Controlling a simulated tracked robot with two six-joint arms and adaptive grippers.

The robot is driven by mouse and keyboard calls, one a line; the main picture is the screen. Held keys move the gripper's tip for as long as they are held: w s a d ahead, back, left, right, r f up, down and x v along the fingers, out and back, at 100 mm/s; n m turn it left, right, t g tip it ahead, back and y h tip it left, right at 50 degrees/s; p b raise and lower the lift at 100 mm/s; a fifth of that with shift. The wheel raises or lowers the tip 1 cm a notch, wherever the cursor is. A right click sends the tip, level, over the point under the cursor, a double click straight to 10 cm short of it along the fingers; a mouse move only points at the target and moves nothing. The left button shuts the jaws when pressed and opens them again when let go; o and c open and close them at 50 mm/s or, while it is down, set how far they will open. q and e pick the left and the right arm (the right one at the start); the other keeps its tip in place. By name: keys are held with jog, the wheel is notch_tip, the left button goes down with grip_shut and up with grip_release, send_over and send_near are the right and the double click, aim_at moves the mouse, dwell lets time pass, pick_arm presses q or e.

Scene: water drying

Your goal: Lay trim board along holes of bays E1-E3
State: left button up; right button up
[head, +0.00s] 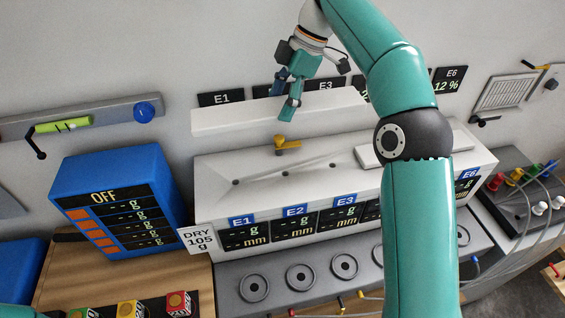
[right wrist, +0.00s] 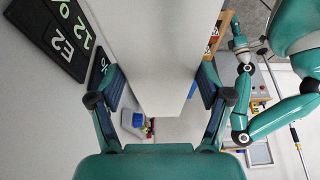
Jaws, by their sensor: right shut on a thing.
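The trim board (head: 225,119) is a long white board held lengthwise in front of the wall, above the back of the white bench unit (head: 215,165). My right gripper (head: 288,100) is shut on it near its middle. In the right wrist view the board (right wrist: 165,55) runs between the two fingers of the right gripper (right wrist: 165,90). A row of small dark holes (head: 285,173) lies in the unit's sloping top, above the bay labels E1 (head: 241,221), E2 (head: 295,211) and E3 (head: 345,200). The board is apart from these holes. A teal arm with a small end (right wrist: 241,50) shows in the right wrist view; its fingers are too small to read.
A pale flat plate (head: 372,156) lies on the unit's top at the right. A blue box (head: 115,200) and a "DRY 105 g" card (head: 197,240) stand at the left. Wall signs hang behind the board.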

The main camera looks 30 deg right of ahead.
jog(key=b, duration=0.1)
send_over(281, 174)
jog(key=d, duration=0.2)
notch_tip(281, 174, down, 4)
jog(key=shift+s+a+f, duration=0.1)
jog(key=shift+f, duration=3.5)
jog(key=shift+s+a+f, duration=0.1)
jog(key=shift+f, duration=3.45)
jog(key=shift+f, duration=0.2)
jog(key=o, duration=1.1)
